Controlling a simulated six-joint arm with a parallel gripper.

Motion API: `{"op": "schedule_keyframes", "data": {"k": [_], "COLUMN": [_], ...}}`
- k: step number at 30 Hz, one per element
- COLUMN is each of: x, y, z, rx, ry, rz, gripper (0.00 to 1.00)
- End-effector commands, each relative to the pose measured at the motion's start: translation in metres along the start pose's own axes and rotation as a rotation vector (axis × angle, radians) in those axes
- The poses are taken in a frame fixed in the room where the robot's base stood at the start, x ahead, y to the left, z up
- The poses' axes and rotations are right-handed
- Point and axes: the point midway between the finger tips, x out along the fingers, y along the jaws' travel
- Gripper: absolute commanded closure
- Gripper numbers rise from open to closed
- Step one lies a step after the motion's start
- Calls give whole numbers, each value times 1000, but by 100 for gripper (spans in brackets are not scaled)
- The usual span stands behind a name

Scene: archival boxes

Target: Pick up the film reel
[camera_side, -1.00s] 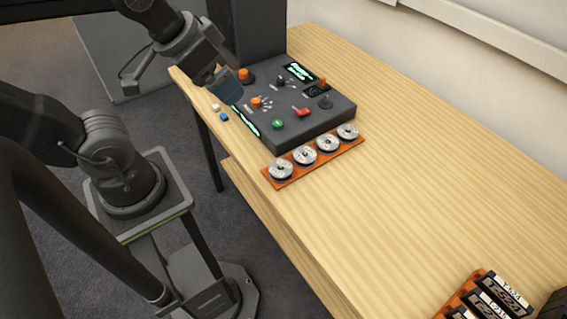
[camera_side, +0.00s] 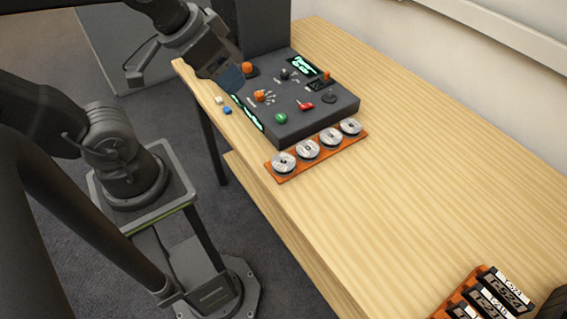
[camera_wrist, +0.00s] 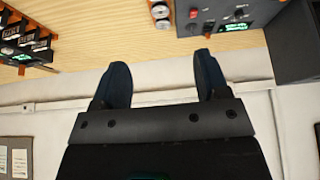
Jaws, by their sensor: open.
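Several silver film reels sit in a row on an orange tray (camera_side: 277,177) on the wooden table, in front of the dark control panel. In the side view they include a near-left reel (camera_side: 283,162) and a far-right reel (camera_side: 350,126). In the wrist view part of the row shows at the top, with one reel (camera_wrist: 160,11) near the edge. My gripper (camera_side: 232,78) is above the panel's left side, apart from the reels. Its two dark blue fingers (camera_wrist: 163,75) are spread with nothing between them in the wrist view.
The control panel (camera_side: 310,112) carries knobs, switches and small screens. A white and a blue small block (camera_side: 227,110) lie at the table's left edge. An orange rack of labelled black cases (camera_side: 492,295) stands at the lower right. The middle of the table (camera_side: 420,170) is clear.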

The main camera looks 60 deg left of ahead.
Motion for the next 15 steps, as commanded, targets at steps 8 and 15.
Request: {"op": "schedule_keyframes", "data": {"k": [8,15], "x": [43,115], "y": [8,22], "z": [-22,-34], "rx": [-393,-939], "ry": [-150,-317], "rz": [-21,-155], "gripper": [32,32]}}
